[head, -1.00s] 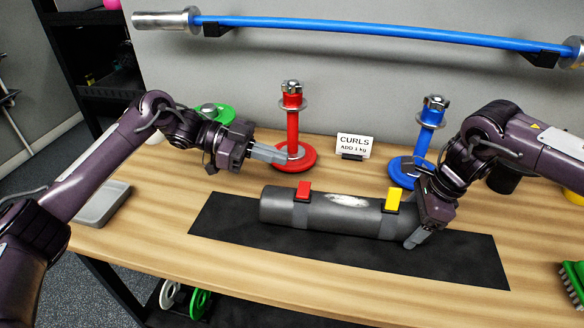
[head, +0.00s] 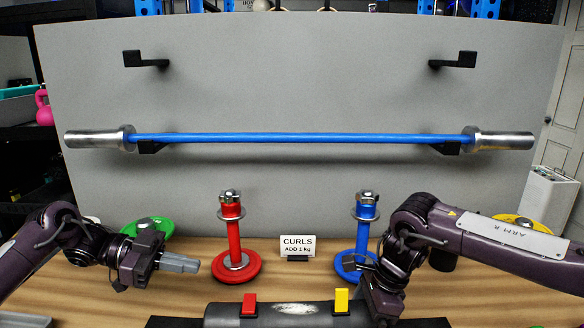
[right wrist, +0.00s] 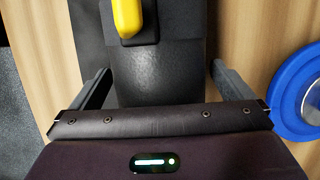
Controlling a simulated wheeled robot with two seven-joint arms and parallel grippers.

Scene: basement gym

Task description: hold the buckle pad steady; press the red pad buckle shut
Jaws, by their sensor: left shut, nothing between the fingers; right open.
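The dark grey buckle pad (head: 268,318) lies along the bottom edge of the head view, partly cut off. Its red buckle (head: 249,303) stands up on the left part; whether it is latched cannot be told. A yellow buckle (head: 341,300) sits on the right part and shows in the right wrist view (right wrist: 127,18). My left gripper (head: 196,265) is shut and empty, above the table, left of the red buckle and apart from it. My right gripper (right wrist: 160,69) is open, with a finger on each side of the pad's right end; contact is unclear.
A red dumbbell (head: 233,238) and a blue dumbbell (head: 361,240) stand upright behind the pad, with a CURLS sign (head: 297,247) between them. A green plate (head: 150,226) lies behind my left arm. A blue bar (head: 300,138) hangs on the grey wall panel.

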